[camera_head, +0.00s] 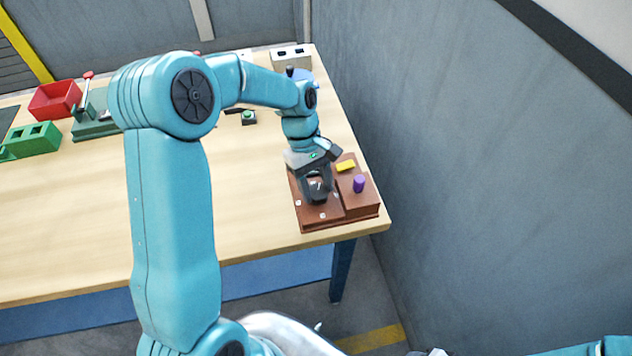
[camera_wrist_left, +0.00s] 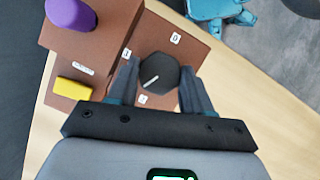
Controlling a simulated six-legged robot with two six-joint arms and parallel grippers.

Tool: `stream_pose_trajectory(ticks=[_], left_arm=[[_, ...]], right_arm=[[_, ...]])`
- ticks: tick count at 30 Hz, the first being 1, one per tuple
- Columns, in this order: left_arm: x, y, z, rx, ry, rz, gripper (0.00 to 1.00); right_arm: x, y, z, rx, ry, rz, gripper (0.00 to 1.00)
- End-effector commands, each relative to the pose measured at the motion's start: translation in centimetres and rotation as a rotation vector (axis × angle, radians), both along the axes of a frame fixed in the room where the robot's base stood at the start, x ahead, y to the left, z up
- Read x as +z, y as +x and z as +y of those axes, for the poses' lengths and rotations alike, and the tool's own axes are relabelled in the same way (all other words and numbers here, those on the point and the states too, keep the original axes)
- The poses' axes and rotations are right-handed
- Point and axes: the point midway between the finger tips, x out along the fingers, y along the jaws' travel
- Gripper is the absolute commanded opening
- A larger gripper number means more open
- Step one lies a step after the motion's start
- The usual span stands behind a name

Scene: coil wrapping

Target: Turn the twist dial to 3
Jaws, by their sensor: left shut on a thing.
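The twist dial (camera_wrist_left: 160,72) is a dark, many-sided knob on a brown panel (camera_wrist_left: 200,47). Its white pointer line points to the lower left in the left wrist view, between the label 1 (camera_wrist_left: 126,53) and a lower label (camera_wrist_left: 143,99) too small to read. A label 0 (camera_wrist_left: 175,38) sits above the dial. My left gripper (camera_head: 317,197) is shut on the dial from above, with one finger on each side, as the left wrist view shows (camera_wrist_left: 159,82). In the head view the gripper largely hides the dial. My right gripper is not in view.
A purple knob (camera_head: 359,184) and a yellow block (camera_head: 345,165) stand on the brown box beside the dial panel. The box is near the table's right front corner, close to the grey wall (camera_head: 450,150). A red bin (camera_head: 55,99) and green block (camera_head: 33,139) are at the far left.

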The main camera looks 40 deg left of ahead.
Motion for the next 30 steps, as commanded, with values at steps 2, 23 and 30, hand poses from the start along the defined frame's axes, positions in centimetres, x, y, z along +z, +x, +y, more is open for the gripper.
stream_pose_trajectory(ticks=[2, 23, 30], left_arm=[[0.09, 0.1, -0.06, -0.073, 0.0, 0.0, 0.19], [-0.03, 0.37, -0.35, -0.734, 0.001, 0.0, 0.19], [-0.02, 0.43, -0.44, -0.923, 0.001, -0.001, 0.19]], right_arm=[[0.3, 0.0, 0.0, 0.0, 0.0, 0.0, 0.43], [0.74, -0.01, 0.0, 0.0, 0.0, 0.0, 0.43], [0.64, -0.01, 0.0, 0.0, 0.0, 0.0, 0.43]])
